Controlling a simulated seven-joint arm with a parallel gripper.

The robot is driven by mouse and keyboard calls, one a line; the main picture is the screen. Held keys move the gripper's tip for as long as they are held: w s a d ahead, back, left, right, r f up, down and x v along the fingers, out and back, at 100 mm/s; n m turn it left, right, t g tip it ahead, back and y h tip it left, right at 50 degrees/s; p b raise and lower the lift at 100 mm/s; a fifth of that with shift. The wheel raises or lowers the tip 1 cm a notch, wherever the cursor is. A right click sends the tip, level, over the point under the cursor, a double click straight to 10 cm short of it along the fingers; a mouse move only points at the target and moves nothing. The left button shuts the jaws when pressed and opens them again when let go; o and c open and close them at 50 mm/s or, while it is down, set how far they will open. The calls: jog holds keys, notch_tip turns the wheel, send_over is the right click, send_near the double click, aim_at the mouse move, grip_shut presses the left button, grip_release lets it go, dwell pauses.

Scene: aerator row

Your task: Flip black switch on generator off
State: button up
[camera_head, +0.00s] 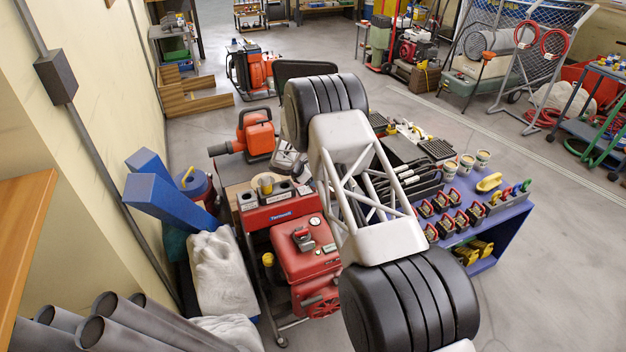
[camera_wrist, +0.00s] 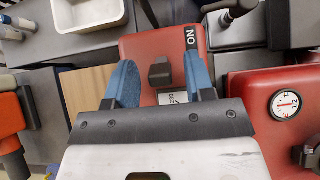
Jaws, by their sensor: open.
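The black switch (camera_wrist: 160,72) stands up from a red panel (camera_wrist: 140,46) in the wrist view, with a black ON label (camera_wrist: 191,40) to its right. A partly covered white label marked 230 is below it. My gripper (camera_wrist: 160,62) is open, its two blue fingers on either side of the switch, with visible gaps and nothing held. I cannot tell their height above the panel. The red generator (camera_head: 308,263) stands left of centre in the head view. There, I cannot clearly make out the switch or my fingertips.
A round gauge (camera_wrist: 286,103) sits on red metal right of my fingers. A white tray (camera_wrist: 88,12) is at the upper left. In the head view, a blue bench (camera_head: 508,240) with several small devices is right of my arm, and white sacks (camera_head: 221,270) lie left. Grey floor is open beyond.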

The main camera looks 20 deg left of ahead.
jog(key=shift+a+r, duration=0.1)
jog(key=shift+r, duration=0.05)
jog(key=shift+v, duration=3.8)
